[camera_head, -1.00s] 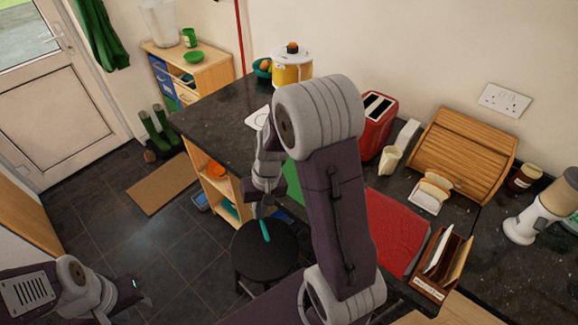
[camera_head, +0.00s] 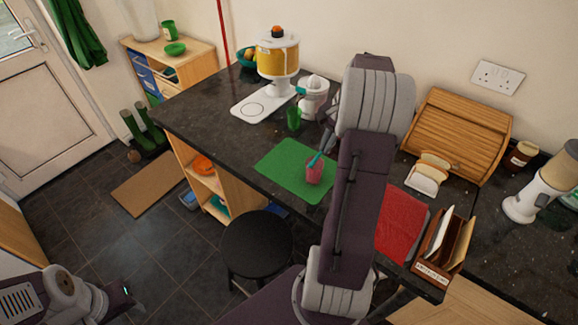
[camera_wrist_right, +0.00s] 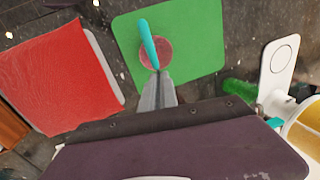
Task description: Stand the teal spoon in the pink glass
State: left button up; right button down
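The pink glass (camera_head: 314,174) stands upright on a green mat (camera_head: 288,178) on the dark counter. It also shows in the right wrist view (camera_wrist_right: 163,55). The teal spoon (camera_head: 316,159) is tilted at the glass's mouth. In the right wrist view the spoon (camera_wrist_right: 148,44) crosses the glass, and its far end shows past the rim over the mat. I cannot tell whether any part is inside the glass. My right gripper (camera_wrist_right: 157,76) is shut on the spoon's near end; my arm partly hides it in the head view. My left gripper (camera_head: 132,298) is low at left, its fingers unclear.
A green cup (camera_head: 293,119), a white juicer (camera_head: 313,96) and a yellow-and-white appliance (camera_head: 278,57) stand behind the mat. A black stool (camera_head: 256,243) stands before the counter.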

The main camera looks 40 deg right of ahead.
jog(key=shift+w+a+f, duration=0.1)
jog(key=shift+w, duration=0.1)
jog(key=p, duration=0.2)
send_over(291, 161)
jog(key=f, duration=0.7)
jog(key=shift+s+d, duration=0.2)
jog(key=shift+s, duration=0.05)
notch_tip(291, 161, down, 3)
jog(key=shift+s, duration=0.1)
jog(key=shift+f, duration=0.45)
